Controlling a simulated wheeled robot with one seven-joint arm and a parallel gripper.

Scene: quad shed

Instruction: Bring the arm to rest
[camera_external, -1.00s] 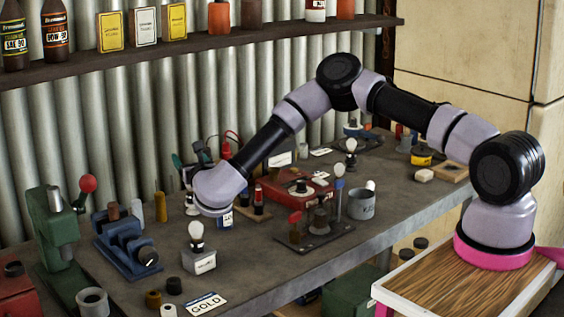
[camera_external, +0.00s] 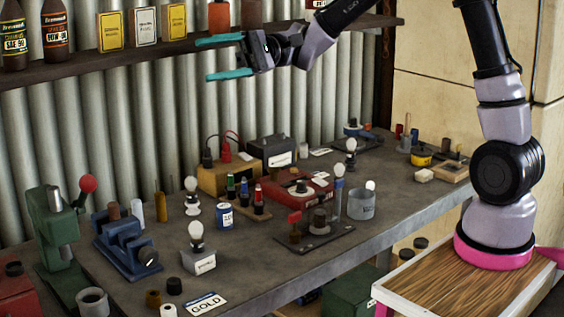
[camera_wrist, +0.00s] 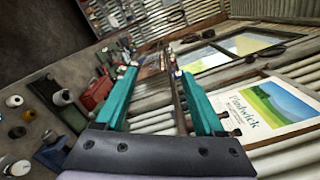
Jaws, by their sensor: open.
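My gripper (camera_external: 222,58) is raised high above the workbench, in front of the shelf at the upper middle of the external view. Its two teal fingers are spread apart with nothing between them, and they point left. In the wrist view the open fingers of my gripper (camera_wrist: 160,95) reach forward toward the corrugated wall. My arm stands up from its pink-ringed base at the right, and its upper part leaves the top of the picture. The workbench (camera_external: 255,275) lies well below the gripper.
The shelf (camera_external: 150,50) with bottles and boxes is close behind my gripper. The bench holds a green press (camera_external: 58,230), a blue vise (camera_external: 125,245), several bulbs on stands and a grey cup (camera_external: 362,204). A poster (camera_wrist: 268,108) shows in the wrist view. The air above the bench is clear.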

